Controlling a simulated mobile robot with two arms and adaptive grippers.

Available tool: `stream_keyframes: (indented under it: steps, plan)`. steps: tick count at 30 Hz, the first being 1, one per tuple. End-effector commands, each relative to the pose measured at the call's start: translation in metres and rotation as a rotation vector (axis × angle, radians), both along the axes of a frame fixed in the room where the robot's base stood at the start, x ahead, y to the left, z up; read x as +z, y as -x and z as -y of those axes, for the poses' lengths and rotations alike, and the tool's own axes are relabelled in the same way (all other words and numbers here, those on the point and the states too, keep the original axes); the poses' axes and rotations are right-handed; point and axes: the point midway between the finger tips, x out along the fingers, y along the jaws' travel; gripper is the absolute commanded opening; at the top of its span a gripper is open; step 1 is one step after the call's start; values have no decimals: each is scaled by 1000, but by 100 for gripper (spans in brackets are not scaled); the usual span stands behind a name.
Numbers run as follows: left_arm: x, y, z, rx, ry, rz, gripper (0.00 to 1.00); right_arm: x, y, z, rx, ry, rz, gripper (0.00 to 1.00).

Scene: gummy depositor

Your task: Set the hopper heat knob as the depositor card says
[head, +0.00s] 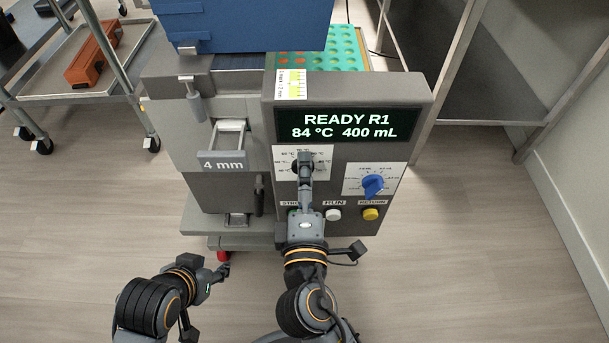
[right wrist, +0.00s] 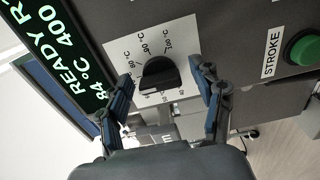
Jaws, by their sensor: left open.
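The black hopper heat knob (right wrist: 160,73) sits on a white dial plate (right wrist: 182,42) with °C marks. In the head view the dial plate (head: 321,158) is partly covered by my right gripper (head: 305,160). In the right wrist view my right gripper (right wrist: 167,77) is open, one finger on each side of the knob with visible gaps. A small white card with yellow-green marking (head: 291,84) is on the machine's top edge; its text is too small to read. My left gripper (head: 222,271) is open and empty, low in front of the machine.
The display (head: 345,125) reads READY R1, 84 °C, 400 mL. A blue knob (head: 373,185), white RUN button (head: 333,214) and yellow button (head: 370,214) are right of my right gripper. A green STROKE button (right wrist: 303,48) is nearby. Floor at right is clear.

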Motion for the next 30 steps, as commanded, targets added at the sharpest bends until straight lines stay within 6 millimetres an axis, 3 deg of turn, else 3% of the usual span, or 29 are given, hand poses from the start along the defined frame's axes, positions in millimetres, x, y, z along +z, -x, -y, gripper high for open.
stream_keyframes:
  steps: [6, 10, 21, 30]
  plan:
    - [0, 0, 0, 1, 0, -1, 44, 0, 1, 0, 1, 1, 1, 66]
    - [0, 0, 0, 1, 0, -1, 44, -1, 12, 0, 1, 2, -2, 66]
    - [0, 0, 0, 0, 0, -1, 44, -1, 87, -1, 4, 2, -3, 66]
    - [0, 0, 0, 0, 0, -1, 44, 0, 119, 0, 0, 0, 0, 66]
